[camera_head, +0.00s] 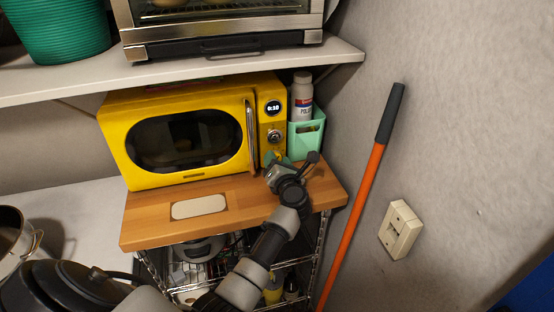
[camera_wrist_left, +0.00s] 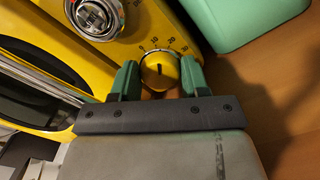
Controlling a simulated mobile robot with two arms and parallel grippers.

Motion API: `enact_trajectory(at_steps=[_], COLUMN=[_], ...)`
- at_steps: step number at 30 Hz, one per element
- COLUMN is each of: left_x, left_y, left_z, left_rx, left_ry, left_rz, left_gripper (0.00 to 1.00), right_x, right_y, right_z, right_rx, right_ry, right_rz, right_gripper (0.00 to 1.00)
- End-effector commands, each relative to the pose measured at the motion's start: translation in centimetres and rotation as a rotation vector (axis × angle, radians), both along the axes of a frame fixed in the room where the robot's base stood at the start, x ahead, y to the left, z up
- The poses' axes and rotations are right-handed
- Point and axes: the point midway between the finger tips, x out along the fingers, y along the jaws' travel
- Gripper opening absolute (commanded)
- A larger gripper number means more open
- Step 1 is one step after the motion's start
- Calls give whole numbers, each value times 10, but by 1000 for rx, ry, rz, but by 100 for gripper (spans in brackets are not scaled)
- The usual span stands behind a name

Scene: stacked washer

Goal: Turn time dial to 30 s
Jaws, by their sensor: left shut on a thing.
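The yellow microwave (camera_head: 185,135) stands on a wooden board, its display (camera_head: 273,108) lit and seeming to read 0:10. The yellow time dial (camera_wrist_left: 160,71) is low on its control panel, with a dark pointer mark and a printed number scale above it. My left gripper (camera_head: 276,158) is at the panel's lower part and hides the dial in the head view. In the left wrist view its green fingers (camera_wrist_left: 159,78) are shut on the dial, one on each side. The upper silver knob (camera_wrist_left: 95,16) is apart from the fingers. My right gripper is not in view.
A mint green holder (camera_head: 307,135) with a white bottle (camera_head: 302,97) stands close to the right of the microwave. A toaster oven (camera_head: 220,30) is on the shelf above. An orange pole (camera_head: 358,205) leans at the right wall. The board's front (camera_head: 150,225) is mostly clear.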

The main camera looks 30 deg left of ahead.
Motion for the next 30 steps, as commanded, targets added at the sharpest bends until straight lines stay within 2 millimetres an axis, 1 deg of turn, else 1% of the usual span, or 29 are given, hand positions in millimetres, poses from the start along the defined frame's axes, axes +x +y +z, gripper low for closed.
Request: enact_trajectory(at_steps=[12, 13, 15, 17, 26, 30], left_x=[0, 0, 0, 0, -1, -10], left_y=[0, 0, 0, 0, -2, -14], left_z=[0, 0, 0, 0, -1, -3], left_rx=[5, 5, 5, 5, 4, 1], left_ry=[5, 5, 5, 5, 4, 5], left_rz=[-1, -1, -1, -1, -1, -3], left_gripper=[22, 50, 61, 69, 69, 69], right_x=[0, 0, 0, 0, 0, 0], right_y=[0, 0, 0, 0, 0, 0], right_z=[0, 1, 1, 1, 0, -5], right_rx=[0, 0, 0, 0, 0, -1], right_ry=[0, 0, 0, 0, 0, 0], right_rz=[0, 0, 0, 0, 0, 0], right_gripper=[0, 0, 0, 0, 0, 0])
